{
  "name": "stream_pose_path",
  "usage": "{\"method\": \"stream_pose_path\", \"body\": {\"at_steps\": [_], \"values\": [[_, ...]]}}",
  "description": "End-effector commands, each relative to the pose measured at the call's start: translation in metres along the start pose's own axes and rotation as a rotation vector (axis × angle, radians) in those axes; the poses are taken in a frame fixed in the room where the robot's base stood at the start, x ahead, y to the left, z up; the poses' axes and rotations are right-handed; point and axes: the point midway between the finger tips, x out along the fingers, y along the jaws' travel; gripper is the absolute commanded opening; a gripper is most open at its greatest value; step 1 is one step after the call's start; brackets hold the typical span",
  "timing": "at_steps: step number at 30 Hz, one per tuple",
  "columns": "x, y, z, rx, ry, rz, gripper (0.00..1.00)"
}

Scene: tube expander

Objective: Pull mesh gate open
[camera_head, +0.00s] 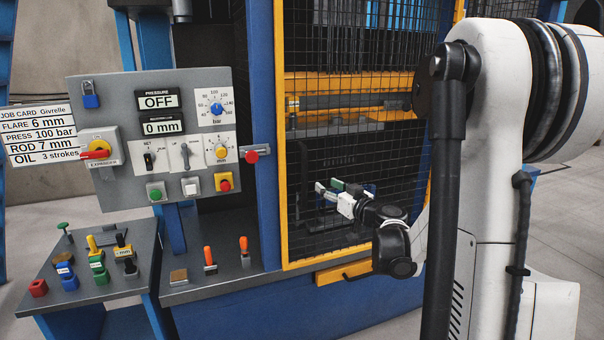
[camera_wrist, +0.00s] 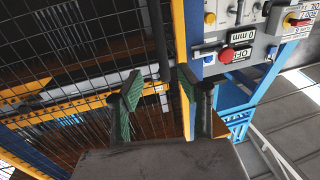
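The mesh gate (camera_head: 350,100) is a black wire grid in a yellow frame on the front of the blue machine. It appears shut. A dark upright bar handle (camera_head: 304,180) runs along its left side. In the wrist view the handle (camera_wrist: 158,40) comes down between my fingers, its lower bracket near the tips. My gripper (camera_head: 327,192) is in front of the lower part of the gate, to the right of the handle. In the wrist view my gripper (camera_wrist: 160,82) is open, green pads apart. I cannot tell how far the handle is from the pads.
A grey control panel (camera_head: 165,135) stands left of the gate, with a red knob (camera_head: 251,156) near the gate post. A bench (camera_head: 100,265) with small coloured tools is at lower left. A yellow drawer front (camera_head: 340,272) sits below the gate.

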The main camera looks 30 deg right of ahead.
Motion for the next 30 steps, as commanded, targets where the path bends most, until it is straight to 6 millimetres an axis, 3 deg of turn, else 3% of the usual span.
{"method": "stream_pose_path", "body": {"at_steps": [18,24,30], "values": [[0.106,-0.002,-0.001,0.001,-0.001,-0.004,0.36],[0.126,-0.002,0.000,0.001,-0.002,-0.002,0.36],[0.132,-0.002,0.000,0.001,-0.002,-0.002,0.36]]}}
